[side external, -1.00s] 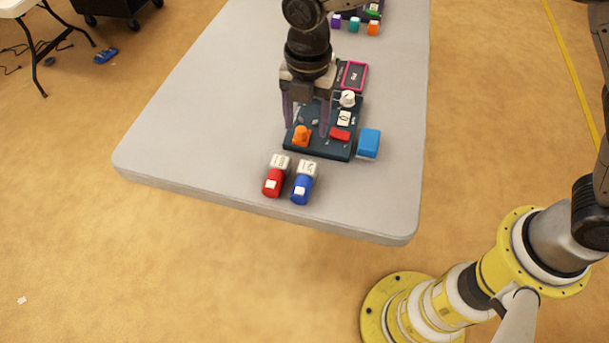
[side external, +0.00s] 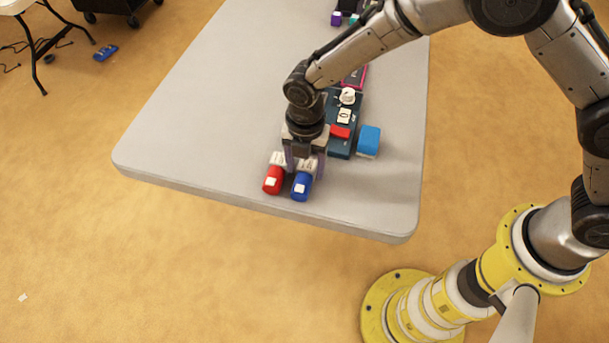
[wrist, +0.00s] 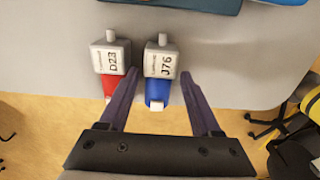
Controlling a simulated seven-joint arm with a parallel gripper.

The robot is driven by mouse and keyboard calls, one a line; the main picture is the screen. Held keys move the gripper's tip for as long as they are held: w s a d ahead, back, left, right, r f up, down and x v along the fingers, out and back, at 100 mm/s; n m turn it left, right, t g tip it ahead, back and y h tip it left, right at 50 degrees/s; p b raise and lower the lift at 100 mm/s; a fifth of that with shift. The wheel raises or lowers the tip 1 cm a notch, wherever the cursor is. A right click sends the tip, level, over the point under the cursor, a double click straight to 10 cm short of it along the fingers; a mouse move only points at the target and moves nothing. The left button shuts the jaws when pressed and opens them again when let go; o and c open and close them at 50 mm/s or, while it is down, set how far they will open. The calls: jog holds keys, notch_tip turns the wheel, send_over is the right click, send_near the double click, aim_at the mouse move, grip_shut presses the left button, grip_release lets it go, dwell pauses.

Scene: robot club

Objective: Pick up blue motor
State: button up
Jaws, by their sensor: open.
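The blue motor (side external: 301,188) lies near the table's front edge, with its blue body toward the edge and a light grey end block behind. In the wrist view the blue motor (wrist: 157,92) is marked J76. My gripper (side external: 305,174) is open and pointing down over it. In the wrist view my gripper (wrist: 160,74) has one fingertip in the gap between the two motors and the other right of the blue motor. Whether the fingers touch it or how far down they reach, I cannot tell.
A red motor (side external: 273,181), marked D23, lies close on the left. Behind is a dark panel (side external: 341,148) with a red part and white knob, partly hidden by my arm. A blue block (side external: 369,139) stands right of it. The table (side external: 200,120) is clear on the left.

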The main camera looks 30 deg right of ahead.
notch_tip(320, 180, down, 2)
jog(key=shift+f, duration=0.1)
grip_shut()
dwell(0.4)
